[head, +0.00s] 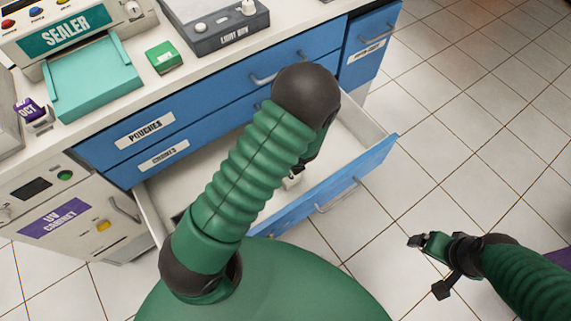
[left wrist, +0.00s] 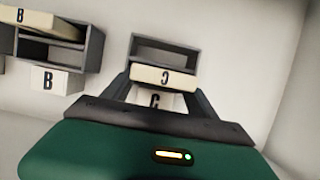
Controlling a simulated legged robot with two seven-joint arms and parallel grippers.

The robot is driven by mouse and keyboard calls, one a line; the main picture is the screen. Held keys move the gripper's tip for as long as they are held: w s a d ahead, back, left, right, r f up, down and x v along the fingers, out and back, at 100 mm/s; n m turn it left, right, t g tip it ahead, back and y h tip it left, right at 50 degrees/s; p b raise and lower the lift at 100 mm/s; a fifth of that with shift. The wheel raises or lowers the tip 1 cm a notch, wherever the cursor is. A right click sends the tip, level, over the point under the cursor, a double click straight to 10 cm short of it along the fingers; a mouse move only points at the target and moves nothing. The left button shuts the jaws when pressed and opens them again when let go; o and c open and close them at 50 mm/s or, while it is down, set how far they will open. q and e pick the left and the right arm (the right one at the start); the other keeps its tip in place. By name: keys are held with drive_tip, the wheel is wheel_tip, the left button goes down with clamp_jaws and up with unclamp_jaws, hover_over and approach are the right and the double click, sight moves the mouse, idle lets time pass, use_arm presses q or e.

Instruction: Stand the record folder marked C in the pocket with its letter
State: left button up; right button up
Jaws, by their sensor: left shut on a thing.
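The cream record folder marked C (left wrist: 165,77) is between the fingertips of my left gripper (left wrist: 157,88) in the left wrist view. Its letter appears upside down. Just beyond it is a grey open pocket (left wrist: 165,52), partly covered by the folder; a white label with C (left wrist: 155,100) shows below, between the fingers. I cannot tell whether the folder is inside the pocket or in front of it. In the head view my left arm reaches into the open drawer (head: 365,165) and mostly hides its gripper. My right gripper (head: 424,243) is empty over the floor; its finger gap is unclear.
Another grey pocket (left wrist: 92,48) with a B folder (left wrist: 38,20) and B label (left wrist: 55,80) stands at left in the wrist view. Drawer walls surround the left gripper. The counter above holds a sealer (head: 75,35) and light box (head: 220,25).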

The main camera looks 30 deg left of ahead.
use_arm(q)
drive_tip(key=shift+f, duration=0.1)
idle(0.6)
drive_tip(key=o, duration=1.4)
drive_tip(key=shift+o, duration=0.2)
drive_tip(key=p+v, duration=0.8)
drive_tip(key=v, duration=0.8)
drive_tip(key=shift+d+r, duration=0.3)
